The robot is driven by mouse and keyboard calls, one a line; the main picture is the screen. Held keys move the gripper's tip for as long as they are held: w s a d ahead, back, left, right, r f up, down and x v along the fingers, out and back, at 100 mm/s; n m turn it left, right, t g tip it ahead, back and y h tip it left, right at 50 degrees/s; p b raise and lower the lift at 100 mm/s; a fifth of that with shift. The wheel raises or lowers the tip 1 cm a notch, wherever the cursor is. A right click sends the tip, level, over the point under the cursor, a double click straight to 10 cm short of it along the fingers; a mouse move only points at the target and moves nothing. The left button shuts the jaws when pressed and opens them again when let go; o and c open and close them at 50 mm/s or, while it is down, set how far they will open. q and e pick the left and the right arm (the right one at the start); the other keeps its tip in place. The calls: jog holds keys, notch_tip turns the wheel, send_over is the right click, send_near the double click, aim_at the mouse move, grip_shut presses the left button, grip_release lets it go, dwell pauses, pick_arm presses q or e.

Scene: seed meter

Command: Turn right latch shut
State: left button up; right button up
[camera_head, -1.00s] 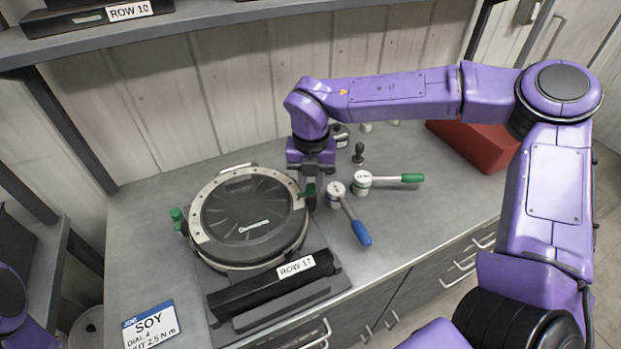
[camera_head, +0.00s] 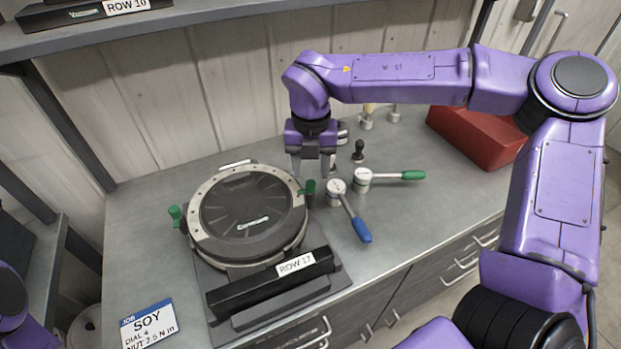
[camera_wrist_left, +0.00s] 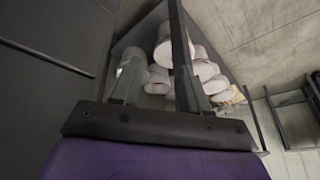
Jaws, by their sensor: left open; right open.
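The round black seed meter (camera_head: 250,212) with a pale rim sits on the bench. Its right latch is a green knob (camera_head: 309,187) at the right of the rim, upright. A second green latch (camera_head: 177,216) stands at the left of the rim. My right gripper (camera_head: 311,174) points down, open and empty, just above and behind the right latch; whether a fingertip touches it I cannot tell. My left gripper (camera_wrist_left: 150,60) shows in the left wrist view, open, with several pale rounded objects (camera_wrist_left: 205,75) beyond its fingers. In the head view only part of my left arm shows.
A blue-handled tool (camera_head: 355,222) and a green-handled tool (camera_head: 392,176) lie right of the meter. A black ROW 17 bar (camera_head: 270,285) lies in front. A red box (camera_head: 475,137) stands at back right, and a SOY card (camera_head: 149,325) at front left.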

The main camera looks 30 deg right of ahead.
aim_at(310, 183)
notch_tip(310, 183, up, 7)
jog(key=b, duration=0.1)
jog(key=shift+a, duration=0.1)
dwell(0.4)
